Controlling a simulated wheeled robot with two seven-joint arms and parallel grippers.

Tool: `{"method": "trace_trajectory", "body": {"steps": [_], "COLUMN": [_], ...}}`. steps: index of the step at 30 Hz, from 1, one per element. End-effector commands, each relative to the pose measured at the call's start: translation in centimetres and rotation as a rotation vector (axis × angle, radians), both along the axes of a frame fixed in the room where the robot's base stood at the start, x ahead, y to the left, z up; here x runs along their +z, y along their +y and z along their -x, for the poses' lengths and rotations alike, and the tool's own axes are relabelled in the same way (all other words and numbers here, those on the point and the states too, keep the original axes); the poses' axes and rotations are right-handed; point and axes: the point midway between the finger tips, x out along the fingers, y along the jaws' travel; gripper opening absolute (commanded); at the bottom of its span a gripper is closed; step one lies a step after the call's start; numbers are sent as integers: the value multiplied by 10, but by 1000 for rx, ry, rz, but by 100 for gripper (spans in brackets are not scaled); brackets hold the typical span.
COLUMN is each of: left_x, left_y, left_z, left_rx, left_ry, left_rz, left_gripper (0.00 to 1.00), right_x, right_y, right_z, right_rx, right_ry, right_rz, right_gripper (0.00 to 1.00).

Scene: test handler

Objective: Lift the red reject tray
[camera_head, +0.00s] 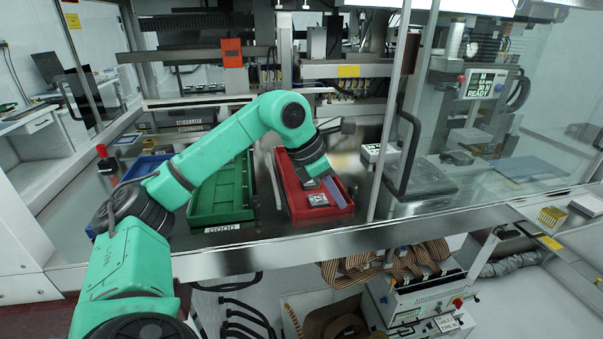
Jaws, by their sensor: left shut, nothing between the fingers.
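The red reject tray (293,207) lies on the metal deck of the machine, near its front edge, right of the picture's middle line of trays. A dark chip part (317,199) shows inside it, with a pale label in front of it. My left arm reaches in from the lower left, and my left gripper (325,180) points down over the tray's inside. Its fingers are shut with nothing between them. I cannot tell whether they touch the tray. Part of the tray's back is hidden behind the wrist. My right gripper is not in view.
A green tray (215,212) marked GOOD stands left of the red tray, and a blue tray (147,166) is partly hidden behind my arm. A glass door edge (388,130) and black handle (411,150) stand close right. A gantry spans behind.

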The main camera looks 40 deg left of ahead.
Motion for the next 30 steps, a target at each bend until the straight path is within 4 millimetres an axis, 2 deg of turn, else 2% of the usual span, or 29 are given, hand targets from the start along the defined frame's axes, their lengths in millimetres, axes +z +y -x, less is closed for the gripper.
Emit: {"method": "trace_trajectory", "body": {"steps": [1,15,30], "left_x": [-9,-7,-4], "left_y": [-5,-25,-29], "left_z": [5,18,21], "left_rx": [-11,-14,-6], "left_ry": [26,22,13], "left_rz": [-1,0,-1], "left_gripper": [0,0,0], "right_x": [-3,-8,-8], "right_y": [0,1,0], "right_z": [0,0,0], "right_rx": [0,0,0], "right_ry": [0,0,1], "right_rz": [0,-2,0], "right_gripper": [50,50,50]}}
